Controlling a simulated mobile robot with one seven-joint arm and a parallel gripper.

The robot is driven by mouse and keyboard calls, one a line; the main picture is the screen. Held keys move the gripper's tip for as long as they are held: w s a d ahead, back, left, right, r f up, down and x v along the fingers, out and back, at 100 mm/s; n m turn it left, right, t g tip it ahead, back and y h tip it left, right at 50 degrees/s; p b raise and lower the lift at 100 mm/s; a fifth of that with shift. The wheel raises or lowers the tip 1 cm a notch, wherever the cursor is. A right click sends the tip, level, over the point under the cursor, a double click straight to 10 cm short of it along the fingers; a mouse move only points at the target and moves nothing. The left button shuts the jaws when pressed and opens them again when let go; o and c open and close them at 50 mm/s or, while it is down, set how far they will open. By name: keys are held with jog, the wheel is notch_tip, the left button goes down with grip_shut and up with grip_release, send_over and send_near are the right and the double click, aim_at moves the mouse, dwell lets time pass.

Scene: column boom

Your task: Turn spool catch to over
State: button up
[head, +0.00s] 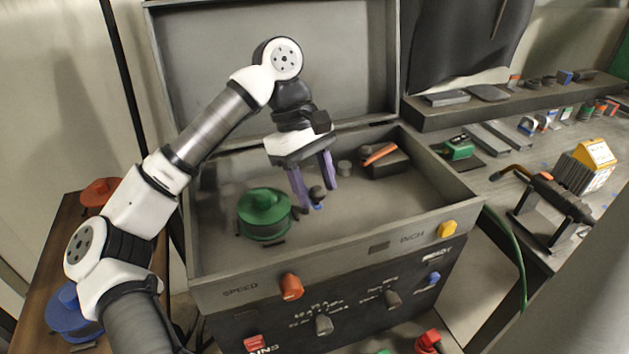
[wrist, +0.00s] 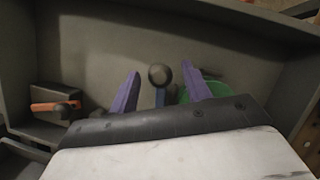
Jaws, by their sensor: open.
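A small dark round knob with a blue piece (head: 317,194) stands beside the green spool (head: 264,214) on the floor of the grey open case; it appears to be the spool catch. In the wrist view the knob (wrist: 160,75) and its blue stem sit between my fingers. My gripper (head: 318,196) has purple fingers, is open, and points down with one finger on each side of the knob. I cannot tell whether either finger touches it. The green spool (wrist: 208,88) is partly hidden behind the right finger in the wrist view.
The front panel carries an orange knob (head: 291,287) and a yellow knob (head: 447,229). The case walls surround my gripper; its right front floor is clear.

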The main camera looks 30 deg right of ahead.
jog(key=c, duration=1)
jog(key=shift+f+n+b, duration=0.1)
jog(key=shift+n+b, duration=0.2)
jog(key=n+b, duration=0.1)
jog(key=d+n+h+b, duration=0.1)
jog(key=n, duration=0.1)
jog(key=shift+d+f+t+b, duration=0.1)
jog(key=shift+d+t+b, duration=0.05)
jog(key=shift+t+b, duration=0.25)
jog(key=n+b, duration=0.1)
jog(key=n, duration=0.1)
jog(key=w+d+n+t+h+b, duration=0.1)
jog(key=n+b, duration=0.1)
jog(key=n, duration=0.1)
jog(key=d+n+t+h+b, duration=0.1)
jog(key=n, duration=0.2)
jog(key=shift+w+d, duration=0.1)
jog(key=shift+w, duration=0.2)
jog(key=shift+w+d+n+t+h+b, duration=0.1)
jog(key=shift+w+n+t+b, duration=0.15)
jog(key=shift+n, duration=0.5)
jog(key=shift+w+d+n+t+h+b, duration=0.15)
jog(key=shift+n+t+b, duration=0.2)
jog(key=shift+n, duration=0.35)
jog(key=shift+w+d+n+t+h+b, duration=0.1)
jog(key=shift+w+n+t+b, duration=0.15)
jog(key=shift+n, duration=0.5)
